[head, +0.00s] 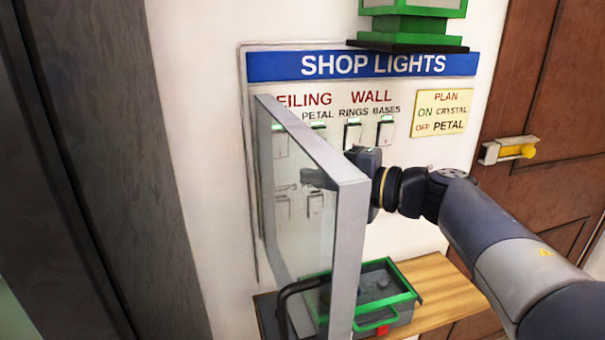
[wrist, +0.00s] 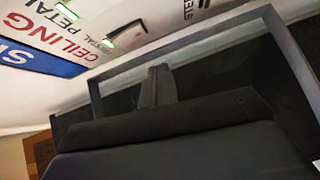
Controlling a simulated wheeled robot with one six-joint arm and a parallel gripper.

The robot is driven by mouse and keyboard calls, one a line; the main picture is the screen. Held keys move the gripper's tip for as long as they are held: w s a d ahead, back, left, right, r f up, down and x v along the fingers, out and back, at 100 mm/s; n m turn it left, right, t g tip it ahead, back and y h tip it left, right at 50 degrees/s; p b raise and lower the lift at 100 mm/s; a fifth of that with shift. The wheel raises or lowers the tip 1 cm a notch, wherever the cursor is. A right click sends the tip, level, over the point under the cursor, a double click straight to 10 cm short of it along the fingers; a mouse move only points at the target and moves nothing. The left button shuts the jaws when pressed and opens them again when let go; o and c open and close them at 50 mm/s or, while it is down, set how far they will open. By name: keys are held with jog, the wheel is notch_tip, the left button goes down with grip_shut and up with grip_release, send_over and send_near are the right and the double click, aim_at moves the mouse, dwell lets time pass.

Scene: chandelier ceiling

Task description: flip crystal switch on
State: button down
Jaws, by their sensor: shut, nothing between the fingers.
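The crystal switch (head: 281,145) is the leftmost in the top row of the SHOP LIGHTS panel, under CEILING. I see it through the clear pane of an open grey-framed cover (head: 345,165). A green mark shows at its top; its rocker position is unclear. In the wrist view, a switch with a green mark (wrist: 107,44), apparently the crystal one, lies near the top. My gripper (head: 305,178) is shut and empty, below and slightly right of the crystal switch, seen through the pane. Its fingers also show in the wrist view (wrist: 158,75). Contact with the panel cannot be told.
Petal (head: 317,138), rings (head: 352,133) and bases (head: 386,130) switches sit to the right. A plan sign (head: 441,113) reads crystal on, petal off. A green box (head: 372,290) stands on a wooden shelf (head: 450,292) below. A green-framed fixture (head: 412,25) is above.

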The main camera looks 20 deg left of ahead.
jog(key=v, duration=0.6)
jog(key=shift+s+d+f+b, duration=0.2)
jog(key=shift+d+f+b, duration=0.05)
jog(key=shift+f+b, duration=0.2)
